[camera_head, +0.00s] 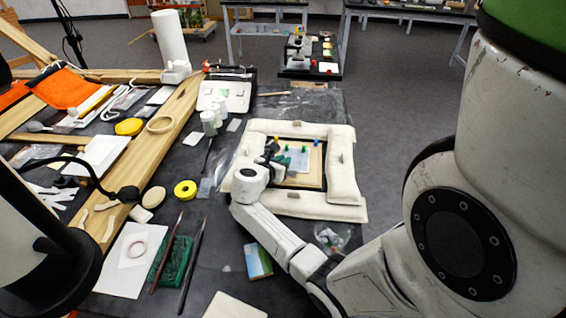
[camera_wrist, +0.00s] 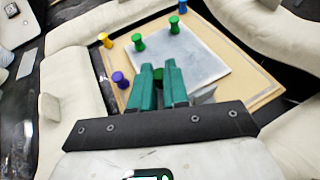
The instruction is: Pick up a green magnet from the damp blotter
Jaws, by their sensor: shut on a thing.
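The damp blotter is a pale grey sheet (camera_wrist: 205,60) on a tan board (camera_wrist: 262,88); it also shows in the head view (camera_head: 299,160). My gripper (camera_wrist: 158,68), with teal fingers, is over the blotter's near edge. It is shut on a green magnet (camera_wrist: 158,75), of which only a small part shows between the fingers. Two other green magnets stand on the blotter, one near its far left corner (camera_wrist: 138,42) and one farther back (camera_wrist: 174,25). In the head view my gripper (camera_head: 277,158) hides part of the board.
A yellow magnet (camera_wrist: 105,40), a purple magnet (camera_wrist: 119,79) and a blue magnet (camera_wrist: 182,6) stand around the blotter. Padded cream bolsters (camera_head: 343,172) surround the board.

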